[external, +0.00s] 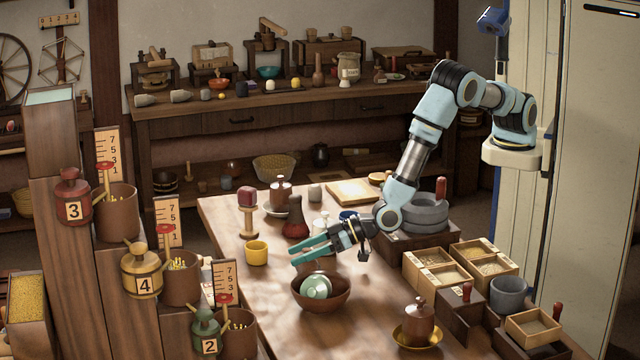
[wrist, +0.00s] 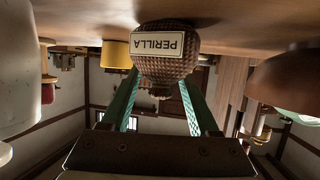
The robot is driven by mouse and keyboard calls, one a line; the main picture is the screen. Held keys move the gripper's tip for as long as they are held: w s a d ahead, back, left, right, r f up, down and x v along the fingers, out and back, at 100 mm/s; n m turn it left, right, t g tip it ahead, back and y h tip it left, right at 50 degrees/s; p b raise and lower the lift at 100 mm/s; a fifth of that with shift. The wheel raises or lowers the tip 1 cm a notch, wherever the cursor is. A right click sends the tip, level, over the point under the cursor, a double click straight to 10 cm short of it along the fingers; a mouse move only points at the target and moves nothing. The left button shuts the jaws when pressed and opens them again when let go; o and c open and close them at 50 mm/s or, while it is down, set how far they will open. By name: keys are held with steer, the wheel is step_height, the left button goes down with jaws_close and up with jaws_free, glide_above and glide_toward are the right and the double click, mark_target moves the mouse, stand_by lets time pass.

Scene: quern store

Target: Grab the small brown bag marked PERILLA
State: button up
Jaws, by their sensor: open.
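The small brown bag (wrist: 166,68) marked PERILLA shows upside down in the wrist view. It has a dark woven surface and a pale label with dark letters. My gripper (wrist: 160,84) is open and empty, its two green fingers pointing at the bag, one toward each side of its narrower end. I cannot tell whether the fingers touch it. In the external view my gripper (external: 296,252) is low over the table, just above and behind a brown bowl. I cannot make out the bag clearly there.
A yellow cup (external: 257,252) stands to the left, also in the wrist view (wrist: 116,54).

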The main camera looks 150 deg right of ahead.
steer(key=shift+w+d+f, duration=0.3)
steer(key=shift+w+d, duration=0.1)
steer(key=shift+d, duration=0.15)
steer(key=shift+c, duration=0.2)
jaws_close()
